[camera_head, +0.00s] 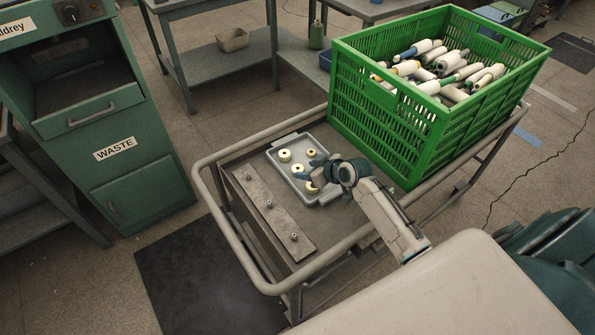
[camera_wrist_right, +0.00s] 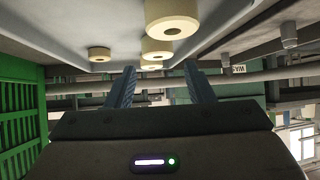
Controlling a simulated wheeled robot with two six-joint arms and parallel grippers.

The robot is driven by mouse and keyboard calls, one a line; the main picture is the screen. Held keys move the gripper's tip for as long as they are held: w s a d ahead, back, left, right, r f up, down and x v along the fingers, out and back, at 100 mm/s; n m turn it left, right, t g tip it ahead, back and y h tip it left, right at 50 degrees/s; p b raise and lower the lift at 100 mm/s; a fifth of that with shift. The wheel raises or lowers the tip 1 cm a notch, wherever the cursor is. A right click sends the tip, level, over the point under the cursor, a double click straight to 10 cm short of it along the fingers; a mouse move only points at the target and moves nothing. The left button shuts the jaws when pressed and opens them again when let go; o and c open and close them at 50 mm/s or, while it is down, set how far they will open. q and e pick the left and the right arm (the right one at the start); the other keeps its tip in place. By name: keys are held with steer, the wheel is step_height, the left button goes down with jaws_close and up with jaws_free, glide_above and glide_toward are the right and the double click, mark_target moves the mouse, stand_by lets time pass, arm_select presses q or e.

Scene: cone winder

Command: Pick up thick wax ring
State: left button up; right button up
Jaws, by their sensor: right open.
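Several cream wax rings lie in a grey tray (camera_head: 274,158) on the cart. One ring (camera_head: 284,155) is at the tray's left, one (camera_head: 311,153) at its far right, one (camera_head: 297,168) in the middle and one (camera_head: 311,187) close to my gripper. In the wrist view, which looks upside down, a large, tall ring (camera_wrist_right: 173,18) shows nearest. I cannot tell for sure which ring is the thick one. My right gripper (camera_head: 308,171) is low over the tray; its blue fingers (camera_wrist_right: 159,80) are apart with nothing between them. My left gripper is out of view.
A green crate (camera_head: 385,125) full of yarn cones stands on the cart behind the tray. A plate with several upright pegs (camera_head: 268,204) lies left of the tray. The cart's tubular rail (camera_head: 235,242) runs around its edge. A green waste cabinet (camera_head: 130,150) stands at left.

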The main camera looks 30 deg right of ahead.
mark_target(299, 169)
steer(key=x, duration=0.5)
steer(key=shift+d+f, duration=0.1)
steer(key=shift+d, duration=0.05)
steer(key=shift+c, duration=0.2)
steer(key=c, duration=0.7)
